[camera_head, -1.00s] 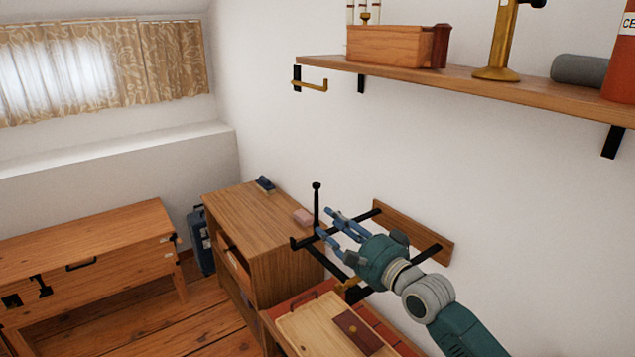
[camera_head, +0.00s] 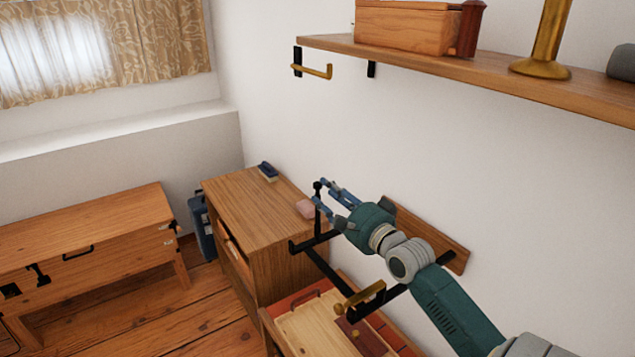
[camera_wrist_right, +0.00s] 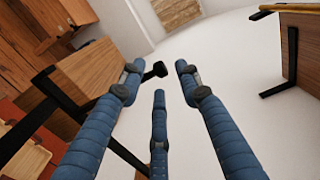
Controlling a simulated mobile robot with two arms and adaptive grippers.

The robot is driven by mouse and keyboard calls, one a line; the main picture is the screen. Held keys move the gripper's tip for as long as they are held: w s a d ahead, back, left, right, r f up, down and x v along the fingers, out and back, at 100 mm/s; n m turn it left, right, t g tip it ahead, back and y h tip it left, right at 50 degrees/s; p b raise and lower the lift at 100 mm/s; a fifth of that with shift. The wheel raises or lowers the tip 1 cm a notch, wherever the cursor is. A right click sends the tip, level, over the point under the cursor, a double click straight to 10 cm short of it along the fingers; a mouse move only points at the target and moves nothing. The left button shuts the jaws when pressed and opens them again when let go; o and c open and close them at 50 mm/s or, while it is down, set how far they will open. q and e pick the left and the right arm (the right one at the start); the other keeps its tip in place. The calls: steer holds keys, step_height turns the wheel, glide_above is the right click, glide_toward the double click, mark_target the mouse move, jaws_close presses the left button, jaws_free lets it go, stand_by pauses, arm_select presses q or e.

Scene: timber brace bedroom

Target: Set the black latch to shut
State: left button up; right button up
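The black latch appears to be the upright black rod with a round knob (camera_head: 317,186) at the far left corner of a black wall frame (camera_head: 326,271). The rod stands upright. My right gripper (camera_head: 322,192) is open at the rod's upper end, coming from the right. In the right wrist view the black knob (camera_wrist_right: 159,69) shows between the spread blue fingertips (camera_wrist_right: 160,75). I cannot tell whether any finger touches it. My left gripper is not in view.
A wooden board (camera_head: 430,237) backs the frame on the wall. A brass catch (camera_head: 362,299) sits at the frame's near side. A shelf (camera_head: 480,77) hangs above. A workbench (camera_head: 90,225) stands left.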

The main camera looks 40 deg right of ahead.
mark_target(318, 183)
steer(key=w, duration=0.2)
steer(key=w+d+p, duration=0.1)
steer(key=w, duration=0.2)
steer(key=shift+f, duration=0.15)
steer(key=shift+w, duration=0.1)
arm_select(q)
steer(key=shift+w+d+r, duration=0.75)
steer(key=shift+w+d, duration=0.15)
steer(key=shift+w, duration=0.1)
arm_select(e)
steer(key=c, duration=0.8)
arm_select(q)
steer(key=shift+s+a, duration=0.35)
arm_select(e)
jaws_close()
